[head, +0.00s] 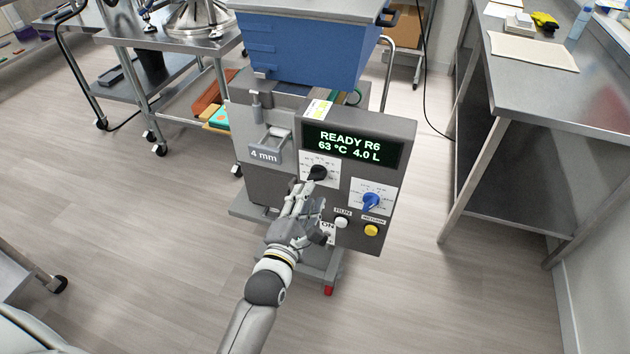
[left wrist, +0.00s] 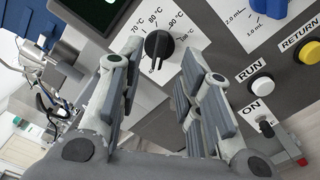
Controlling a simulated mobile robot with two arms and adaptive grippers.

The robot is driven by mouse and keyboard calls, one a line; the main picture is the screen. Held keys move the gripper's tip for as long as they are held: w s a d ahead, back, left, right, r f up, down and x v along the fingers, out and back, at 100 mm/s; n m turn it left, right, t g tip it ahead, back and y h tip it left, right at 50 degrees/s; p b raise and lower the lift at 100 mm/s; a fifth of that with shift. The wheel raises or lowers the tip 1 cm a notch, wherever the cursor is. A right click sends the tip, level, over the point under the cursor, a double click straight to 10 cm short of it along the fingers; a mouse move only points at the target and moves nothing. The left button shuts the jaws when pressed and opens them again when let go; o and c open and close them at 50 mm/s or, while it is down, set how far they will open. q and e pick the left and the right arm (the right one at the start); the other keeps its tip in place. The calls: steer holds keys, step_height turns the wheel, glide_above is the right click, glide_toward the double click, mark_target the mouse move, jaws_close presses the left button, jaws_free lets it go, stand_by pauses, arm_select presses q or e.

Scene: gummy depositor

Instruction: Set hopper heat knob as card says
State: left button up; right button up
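The hopper heat knob is a black knob (head: 318,172) on a white dial plate on the depositor's front, under the display (head: 352,147) that reads READY R6, 63 °C, 4.0 L. In the left wrist view the knob (left wrist: 158,45) has a white pointer line, with marks of 70, 80 and 90 °C around it. My left gripper (head: 305,188) is in front of the knob. In the left wrist view its fingers (left wrist: 158,75) are spread apart, with the knob beyond the gap between them. A small card (head: 318,110) is on top of the machine; its text is unreadable. My right gripper is not in view.
A blue knob (head: 371,201) is right of the black one. Below are a white RUN button (head: 341,222), a yellow RETURN button (head: 371,230) and an ON switch (left wrist: 265,126). A steel table (head: 540,90) stands at right, a cart (head: 170,70) at back left.

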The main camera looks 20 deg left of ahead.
mark_target(316, 180)
arm_select(q)
steer(key=shift+w+d, duration=0.1)
steer(key=shift+w, duration=2.7)
steer(key=shift+c, duration=0.3)
jaws_close()
